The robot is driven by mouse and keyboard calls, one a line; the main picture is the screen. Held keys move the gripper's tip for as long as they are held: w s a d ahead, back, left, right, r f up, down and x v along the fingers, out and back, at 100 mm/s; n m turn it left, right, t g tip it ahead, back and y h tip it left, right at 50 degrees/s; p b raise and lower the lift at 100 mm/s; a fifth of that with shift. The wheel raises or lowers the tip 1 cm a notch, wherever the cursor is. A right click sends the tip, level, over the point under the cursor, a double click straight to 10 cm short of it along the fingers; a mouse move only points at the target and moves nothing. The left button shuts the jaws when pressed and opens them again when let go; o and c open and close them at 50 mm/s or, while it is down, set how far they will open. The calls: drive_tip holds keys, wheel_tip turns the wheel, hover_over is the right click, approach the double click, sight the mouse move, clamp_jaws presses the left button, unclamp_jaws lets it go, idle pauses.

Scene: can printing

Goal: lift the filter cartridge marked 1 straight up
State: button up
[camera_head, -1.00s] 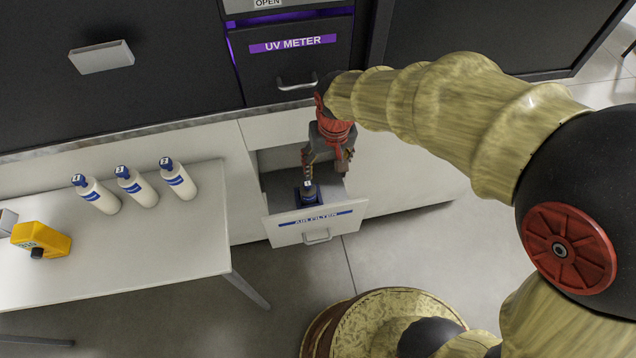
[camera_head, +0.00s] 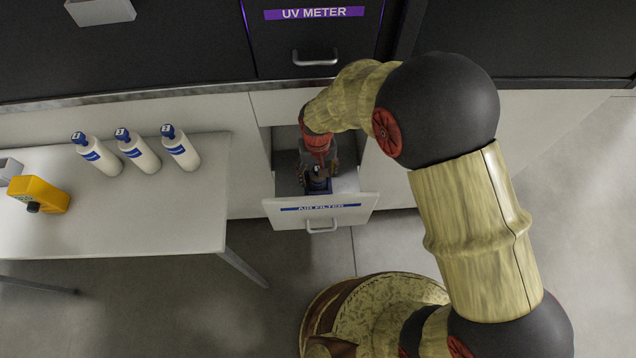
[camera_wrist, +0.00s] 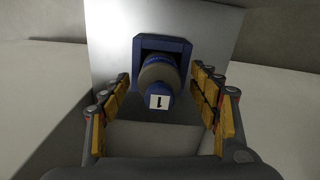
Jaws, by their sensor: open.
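The filter cartridge marked 1 (camera_wrist: 158,74) stands in a blue holder (camera_wrist: 178,44) inside the open drawer labelled AIR FILTER (camera_head: 340,209). In the wrist view its blue top with the white "1" label faces me. My gripper (camera_wrist: 162,98) is open, with one finger on each side of the cartridge and visible gaps between. In the head view my gripper (camera_head: 318,178) reaches down into the drawer and partly hides the cartridge (camera_head: 319,184).
The drawer walls stand close around my gripper. A white table (camera_head: 130,225) at left holds several white bottles (camera_head: 138,152) with blue caps and a yellow device (camera_head: 42,194). The UV METER drawer (camera_head: 315,38) is above. Open floor lies to the right.

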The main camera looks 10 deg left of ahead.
wheel_tip(320, 180, down, 2)
drive_tip(key=shift+f, duration=0.25)
drive_tip(key=c, duration=1.4)
drive_tip(key=shift+r, duration=0.15)
wheel_tip(320, 180, up, 18)
drive_tip(key=p, duration=0.6)
drive_tip(key=s+a+p, duration=0.1)
drive_tip(key=a, duration=0.4)
drive_tip(key=s+a, duration=0.1)
drive_tip(key=a, duration=0.5)
drive_tip(key=s+a+p, duration=0.1)
drive_tip(key=s+a, duration=0.1)
drive_tip(key=a, duration=0.4)
drive_tip(key=shift+s+a+p, duration=0.1)
drive_tip(key=shift+a+p, duration=0.15)
drive_tip(key=shift+p, duration=0.1)
